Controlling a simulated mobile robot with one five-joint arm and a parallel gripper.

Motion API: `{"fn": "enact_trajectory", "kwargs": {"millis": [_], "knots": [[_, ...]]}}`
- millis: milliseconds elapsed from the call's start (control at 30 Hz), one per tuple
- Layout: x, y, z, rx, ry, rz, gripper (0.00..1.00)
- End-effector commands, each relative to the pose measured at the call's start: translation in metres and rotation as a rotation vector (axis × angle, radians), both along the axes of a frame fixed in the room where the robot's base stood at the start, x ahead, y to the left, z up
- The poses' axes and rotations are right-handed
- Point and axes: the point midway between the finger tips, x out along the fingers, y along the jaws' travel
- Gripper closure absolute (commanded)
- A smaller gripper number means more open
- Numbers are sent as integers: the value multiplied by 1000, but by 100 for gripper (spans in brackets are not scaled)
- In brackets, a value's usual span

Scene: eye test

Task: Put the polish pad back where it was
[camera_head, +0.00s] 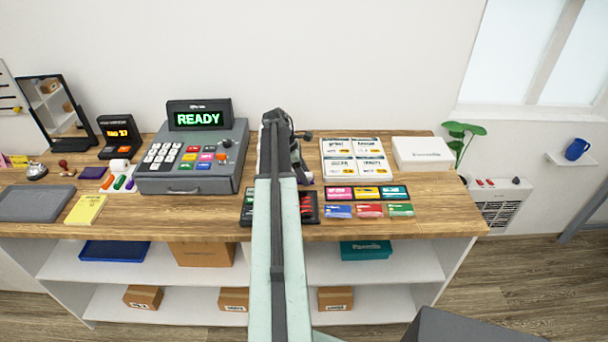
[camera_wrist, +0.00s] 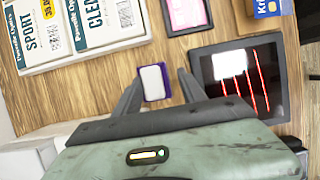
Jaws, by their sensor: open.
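A small pad with a purple edge and a pale top, which looks like the polish pad (camera_wrist: 153,83), lies on the wooden counter in the wrist view. My gripper (camera_wrist: 158,76) is open, with one dark finger on each side of the pad; I cannot tell whether either finger touches it. In the head view my arm hides most of this spot, and only a bit of purple shows at the arm's right edge. My gripper's fingers are hidden there too.
A dark scanner with red lines (camera_wrist: 262,85) lies close to the right finger. A white tray of cards (camera_head: 353,160) and a white box (camera_head: 423,153) stand to the right. The cash register (camera_head: 195,155) stands left of my arm. The wooden counter (camera_head: 445,208) has bare room at its right end.

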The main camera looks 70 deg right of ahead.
Motion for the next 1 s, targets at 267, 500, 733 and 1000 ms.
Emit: {"fn": "enact_trajectory", "kwargs": {"millis": [267,500,733,1000], "knots": [[8,2,27,0,0,2,52],[26,9,80,0,0,3,52],[41,15,115,0,0,2,52],[44,16,114,0,0,1,52]]}}
